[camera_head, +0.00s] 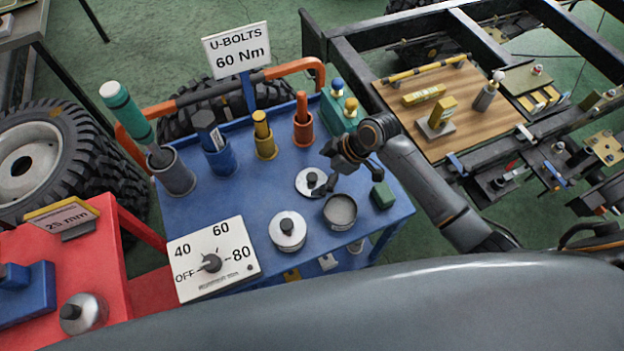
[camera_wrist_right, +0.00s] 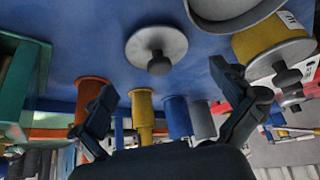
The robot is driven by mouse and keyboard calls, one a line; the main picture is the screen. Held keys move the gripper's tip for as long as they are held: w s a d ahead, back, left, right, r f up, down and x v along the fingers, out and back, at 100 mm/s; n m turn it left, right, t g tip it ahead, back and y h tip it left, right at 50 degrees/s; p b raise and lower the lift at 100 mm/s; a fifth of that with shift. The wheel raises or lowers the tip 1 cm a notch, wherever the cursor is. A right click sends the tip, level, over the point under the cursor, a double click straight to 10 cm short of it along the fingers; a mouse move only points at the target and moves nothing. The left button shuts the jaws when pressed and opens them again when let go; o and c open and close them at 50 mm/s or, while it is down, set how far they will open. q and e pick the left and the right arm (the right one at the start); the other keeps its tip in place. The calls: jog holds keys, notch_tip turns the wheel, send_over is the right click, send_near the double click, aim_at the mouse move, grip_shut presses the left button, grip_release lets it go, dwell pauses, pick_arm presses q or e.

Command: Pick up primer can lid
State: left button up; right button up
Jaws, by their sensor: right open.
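The primer can lid (camera_head: 302,187) is a flat silver disc with a black knob, lying on the blue cart top (camera_head: 254,198). An open round can (camera_head: 340,212) with grey contents stands just right of and nearer than the lid. My right gripper (camera_head: 350,168) is open and empty, above and slightly right of the lid. In the right wrist view the lid (camera_wrist_right: 140,48) shows whole, beyond my spread fingers (camera_wrist_right: 168,88), and neither finger touches it. The can's rim (camera_wrist_right: 232,22) is cut off at that view's top edge. My left gripper is out of view.
A lidded silver can (camera_head: 287,234) and a dial panel (camera_head: 214,262) sit at the cart's near side. Cups with tools, including a blue one (camera_head: 219,161), line the far side. The cart's middle is clear.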

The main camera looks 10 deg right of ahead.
aim_at(313, 176)
jog(key=x, duration=0.4)
jog(key=shift+w+a+f+p, duration=0.1)
jog(key=shift+p, duration=0.25)
jog(key=shift+c, duration=0.2)
